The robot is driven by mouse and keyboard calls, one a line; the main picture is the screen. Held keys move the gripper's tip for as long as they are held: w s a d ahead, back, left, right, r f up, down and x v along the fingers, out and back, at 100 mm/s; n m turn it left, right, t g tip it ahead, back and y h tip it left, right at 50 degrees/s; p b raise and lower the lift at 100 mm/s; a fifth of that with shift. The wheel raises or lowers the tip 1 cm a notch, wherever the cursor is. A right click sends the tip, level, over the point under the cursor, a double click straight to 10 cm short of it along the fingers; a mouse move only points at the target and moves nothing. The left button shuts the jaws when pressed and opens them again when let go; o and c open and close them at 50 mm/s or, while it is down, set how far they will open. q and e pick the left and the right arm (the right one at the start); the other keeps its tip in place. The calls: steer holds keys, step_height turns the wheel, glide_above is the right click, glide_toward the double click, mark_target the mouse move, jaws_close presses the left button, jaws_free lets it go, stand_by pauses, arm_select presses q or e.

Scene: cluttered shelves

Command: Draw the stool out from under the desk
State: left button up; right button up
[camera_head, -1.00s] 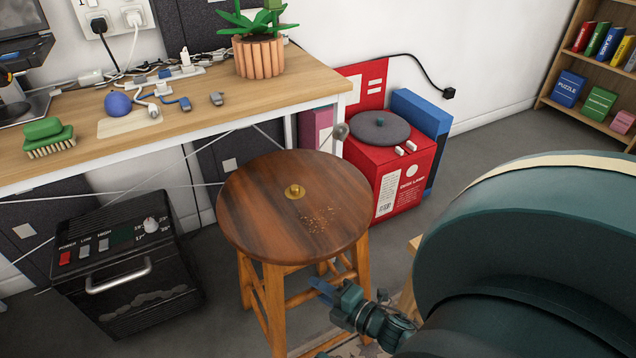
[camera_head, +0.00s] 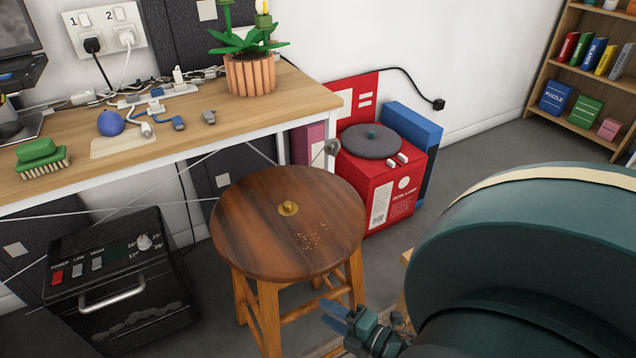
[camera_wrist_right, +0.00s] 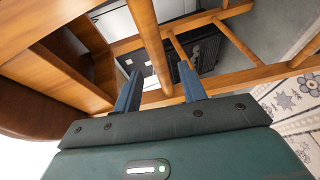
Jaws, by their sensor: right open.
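The stool (camera_head: 265,240) has a round dark wooden seat and lighter wooden legs. It stands upright at the desk's front right, its seat below the desk top (camera_head: 60,140) and overlapping the desk's edge in the picture. A small brass piece (camera_head: 288,208) and some crumbs are on the seat. My right gripper (camera_head: 340,318) is low, beside the stool's right legs. In the right wrist view its two fingers (camera_wrist_right: 158,85) are apart, with stool legs and rungs (camera_wrist_right: 148,40) beyond them; I see no contact. My left gripper is out of view.
A black heater (camera_head: 120,280) stands left of the stool. A red box (camera_head: 385,190) with a grey disc and a blue box (camera_head: 415,135) stand behind it at right. A bookshelf (camera_head: 590,80) is far right. A patterned rug (camera_wrist_right: 292,105) shows in the wrist view.

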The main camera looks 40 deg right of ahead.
steer(key=p+v, duration=0.1)
steer(key=v, duration=0.7)
steer(key=shift+s, duration=0.2)
